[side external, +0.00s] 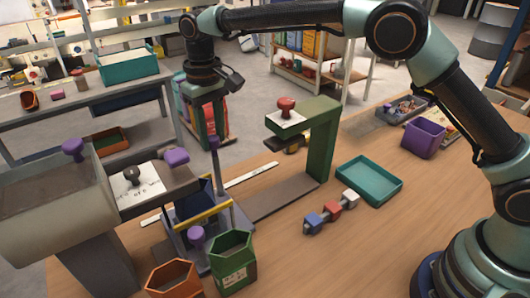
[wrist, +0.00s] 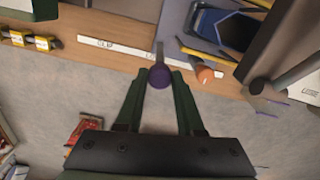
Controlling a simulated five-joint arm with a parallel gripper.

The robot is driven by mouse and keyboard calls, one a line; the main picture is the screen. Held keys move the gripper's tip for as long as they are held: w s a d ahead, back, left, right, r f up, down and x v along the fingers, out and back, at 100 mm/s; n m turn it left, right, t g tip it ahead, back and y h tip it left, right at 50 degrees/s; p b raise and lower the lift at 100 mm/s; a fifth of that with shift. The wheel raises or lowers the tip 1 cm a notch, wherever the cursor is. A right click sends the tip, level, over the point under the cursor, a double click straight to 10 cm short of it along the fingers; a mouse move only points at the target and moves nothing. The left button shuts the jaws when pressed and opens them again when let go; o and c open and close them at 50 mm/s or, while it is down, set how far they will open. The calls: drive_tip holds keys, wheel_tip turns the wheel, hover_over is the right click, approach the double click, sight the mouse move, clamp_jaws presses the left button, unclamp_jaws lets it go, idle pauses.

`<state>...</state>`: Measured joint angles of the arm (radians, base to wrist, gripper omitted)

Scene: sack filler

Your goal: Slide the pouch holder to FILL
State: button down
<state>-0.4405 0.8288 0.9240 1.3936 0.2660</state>
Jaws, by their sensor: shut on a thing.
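The pouch holder (side external: 222,213) stands on the table in the side view, with a blue pouch (side external: 188,202) in its frame and a yellow bar across the front. It is beside the end of the grey hopper's chute (side external: 180,184). The blue pouch also shows in the wrist view (wrist: 215,24). A purple knob (wrist: 160,76) tops the holder's upright post. My gripper (side external: 212,141) points down from above and is shut on this knob.
The grey hopper (side external: 50,200) stands left, with purple knobs. A green press (side external: 322,145) with a red knob stands right. Orange (side external: 172,278) and green (side external: 232,265) hexagonal cups stand in front. A teal tray (side external: 368,182) and small coloured blocks (side external: 331,210) lie right.

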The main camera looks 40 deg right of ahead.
drive_tip(key=shift+a+r, duration=0.1)
drive_tip(key=shift+a, duration=2.25)
drive_tip(key=c, duration=0.5)
unclamp_jaws()
drive_tip(key=shift+a, duration=0.1)
drive_tip(key=shift+d, duration=0.2)
drive_tip(key=d, duration=1.4)
wheel_tip(320, 180, up, 12)
drive_tip(key=shift+s+d+r+m+t, duration=0.2)
drive_tip(key=shift+s+d+r+t, duration=0.3)
drive_tip(key=shift+s+d, duration=1.3)
drive_tip(key=shift+s+d+r+m+t, duration=0.3)
drive_tip(key=shift+s+d+t, duration=0.35)
drive_tip(key=shift+s+d, duration=1.05)
drive_tip(key=shift+s+d+r+m+t, duration=0.1)
drive_tip(key=shift+s+d+r+t, duration=0.4)
drive_tip(key=shift+s+d, duration=1.3)
